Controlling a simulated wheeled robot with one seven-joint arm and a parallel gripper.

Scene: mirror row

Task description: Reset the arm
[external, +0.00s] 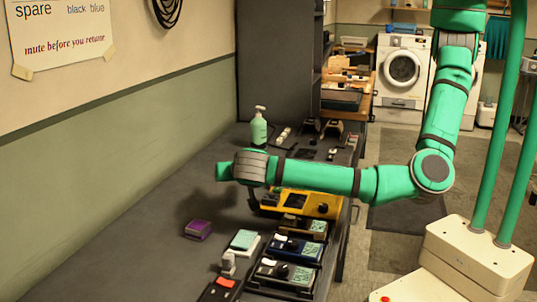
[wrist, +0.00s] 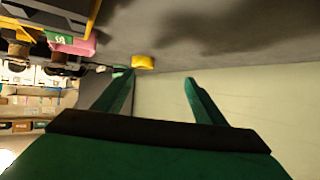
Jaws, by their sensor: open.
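My green arm reaches leftward across the dark table (external: 130,255) in the external view, with its forearm roughly level above the surface. My gripper (external: 222,172) is at the arm's left end, above the table and near the wall; its fingers are hard to make out there. In the wrist view my gripper (wrist: 160,82) shows two green fingers spread apart with nothing between them. The pale wall lies beyond the fingers, and the table surface is at the top of that view.
Below the forearm is a yellow device (external: 300,203). Nearer are a purple box (external: 198,230), a teal-topped box (external: 243,241) and several small devices. A green pump bottle (external: 259,128) stands behind the arm. A small yellow thing (wrist: 143,62) appears beyond the fingers.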

